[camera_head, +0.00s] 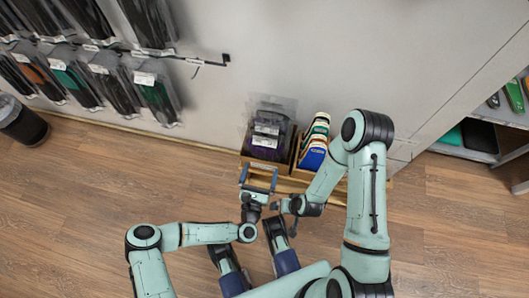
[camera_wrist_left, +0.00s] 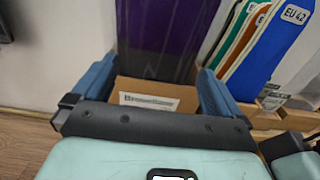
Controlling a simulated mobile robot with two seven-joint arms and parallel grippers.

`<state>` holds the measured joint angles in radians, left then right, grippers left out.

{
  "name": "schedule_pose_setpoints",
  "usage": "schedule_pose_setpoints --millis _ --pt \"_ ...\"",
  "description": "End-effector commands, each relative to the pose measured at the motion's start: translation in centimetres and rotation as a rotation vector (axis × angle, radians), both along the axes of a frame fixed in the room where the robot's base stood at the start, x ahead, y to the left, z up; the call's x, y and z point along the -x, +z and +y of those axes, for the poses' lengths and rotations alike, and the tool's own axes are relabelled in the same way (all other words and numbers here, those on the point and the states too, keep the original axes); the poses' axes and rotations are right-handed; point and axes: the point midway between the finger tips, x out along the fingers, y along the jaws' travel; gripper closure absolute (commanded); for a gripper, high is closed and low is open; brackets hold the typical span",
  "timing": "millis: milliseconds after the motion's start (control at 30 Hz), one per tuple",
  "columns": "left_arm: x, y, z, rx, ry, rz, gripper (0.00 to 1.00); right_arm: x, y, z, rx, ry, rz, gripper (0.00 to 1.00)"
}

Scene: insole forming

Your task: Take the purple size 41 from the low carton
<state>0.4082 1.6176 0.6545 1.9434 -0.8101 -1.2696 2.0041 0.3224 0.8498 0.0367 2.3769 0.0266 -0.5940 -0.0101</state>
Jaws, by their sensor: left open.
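A low cardboard carton (camera_head: 259,164) stands on a wooden pallet against the wall and holds dark purple insoles in clear bags (camera_head: 268,150) with white labels. The label sizes are too small to read. In the left wrist view a purple insole (camera_wrist_left: 182,48) stands upright behind the carton's labelled front wall (camera_wrist_left: 192,98). My left gripper (camera_head: 259,180) is open and empty at the carton's front, its blue fingers either side of the carton front in the left wrist view (camera_wrist_left: 150,88). My right gripper (camera_head: 277,206) is close to it on the right; its jaws are unclear.
Beside it, to the right, another carton holds blue, orange and green insoles (camera_head: 313,157); one reads EU 42 (camera_wrist_left: 275,45). Bagged insoles hang on the wall at upper left (camera_head: 155,95). A dark bin (camera_head: 22,122) stands at far left. A shelf (camera_head: 468,153) is at right.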

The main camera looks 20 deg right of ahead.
Motion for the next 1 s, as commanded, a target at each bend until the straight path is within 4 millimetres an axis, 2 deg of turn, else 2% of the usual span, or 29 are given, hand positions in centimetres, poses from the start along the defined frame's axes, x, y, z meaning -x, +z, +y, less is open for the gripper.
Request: schedule_pose_setpoints --millis 233,333,667,700,800,1000 --pt "-2.8 -0.2 -1.7 -0.001 -0.001 -0.004 0.0 -0.9 -0.8 -0.5 0.012 -0.01 -0.022 0.0" --pt "-3.9 -0.2 -2.3 -0.002 0.0 -0.003 0.0 -0.4 -1.2 -0.6 0.011 -0.01 -0.006 0.0" --pt "-4.5 -0.2 -2.7 0.0 0.001 0.0 0.0 0.0 -1.3 -0.6 0.01 -0.01 0.006 0.0" --pt "-4.5 -0.2 -2.7 0.0 0.001 0.0 0.13 0.0 -1.3 -0.6 0.01 -0.01 0.006 0.0" --pt "-4.4 -0.2 -2.7 -0.001 0.001 -0.001 0.42 0.0 -1.3 -0.6 0.01 -0.01 0.006 0.0" --pt "-4.4 -0.1 -2.7 -0.001 0.001 -0.001 0.42 0.0 -1.3 -0.6 0.01 -0.01 0.006 0.0"
